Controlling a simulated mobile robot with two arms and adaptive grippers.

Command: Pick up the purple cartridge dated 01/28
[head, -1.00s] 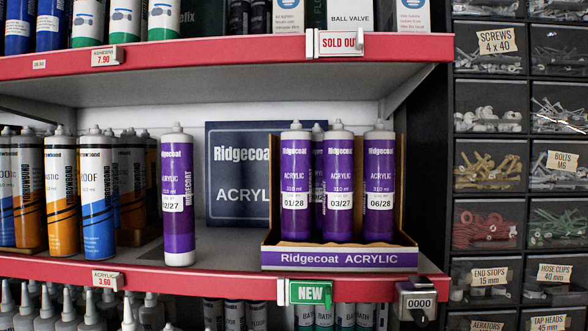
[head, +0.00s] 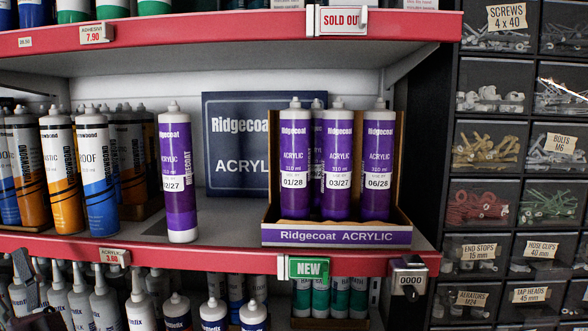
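The purple cartridge dated 01/28 (head: 294,160) stands upright in the cardboard display box (head: 337,236) on the middle shelf, at its front left. Purple cartridges dated 03/27 (head: 337,165) and 06/28 (head: 378,165) stand to its right in the box. Another purple cartridge is mostly hidden behind them. A loose purple cartridge (head: 179,175), its label partly readable as 2/27, stands on the shelf left of the box. A dark part that looks like my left gripper (head: 24,280) shows at the lower left edge, far from the box; its fingers are unclear.
A dark blue Ridgecoat sign (head: 228,145) stands behind, left of the box. Orange and blue cartridges (head: 98,180) crowd the shelf's left. The upper shelf (head: 230,30) hangs above. Small-parts drawers (head: 490,145) line the right.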

